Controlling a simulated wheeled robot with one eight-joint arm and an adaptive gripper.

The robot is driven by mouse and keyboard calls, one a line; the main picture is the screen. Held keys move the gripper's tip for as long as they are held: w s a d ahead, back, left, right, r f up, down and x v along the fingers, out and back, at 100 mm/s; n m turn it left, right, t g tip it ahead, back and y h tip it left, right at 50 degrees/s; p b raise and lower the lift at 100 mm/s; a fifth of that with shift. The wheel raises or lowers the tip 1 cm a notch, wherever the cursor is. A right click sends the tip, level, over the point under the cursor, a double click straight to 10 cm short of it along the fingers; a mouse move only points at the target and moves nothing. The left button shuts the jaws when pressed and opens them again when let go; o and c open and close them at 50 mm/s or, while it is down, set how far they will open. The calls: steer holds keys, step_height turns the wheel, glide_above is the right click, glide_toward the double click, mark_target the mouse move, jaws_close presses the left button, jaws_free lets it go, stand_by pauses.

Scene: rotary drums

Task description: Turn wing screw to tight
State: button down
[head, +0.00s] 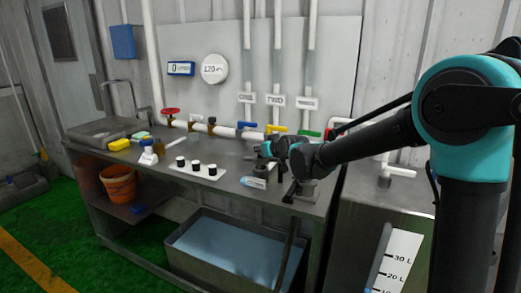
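My arm reaches in from the right over the metal bench (235,195). My gripper (289,192) is at the bench's right end, pointing down beside a small grey block (309,191). The gripper is small and dark here, and I cannot tell whether its fingers are open or shut, or whether they touch anything. I cannot make out the wing screw clearly; it may be hidden by the gripper or arm near the block.
A white panel with three black knobs (197,167), a white-and-blue bottle (148,155) and a yellow sponge (120,144) stand on the bench. Pipes with coloured valve handles (276,129) run behind. A water tank (233,250) is below. A dark hose (288,250) hangs in front.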

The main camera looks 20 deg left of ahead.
steer(key=shift+a+m+t+h, duration=0.1)
steer(key=shift+m+t+h, duration=0.85)
steer(key=shift+m+h, duration=0.6)
steer(key=shift+m+t+h, duration=0.95)
steer(key=shift+m+h, duration=2.2)
steer(key=shift+h, duration=0.6)
steer(key=c, duration=1.5)
jaws_free()
steer(key=shift+c, duration=0.2)
steer(key=v, duration=1.2)
steer(key=shift+s+f, duration=0.1)
steer(key=shift+f, duration=0.1)
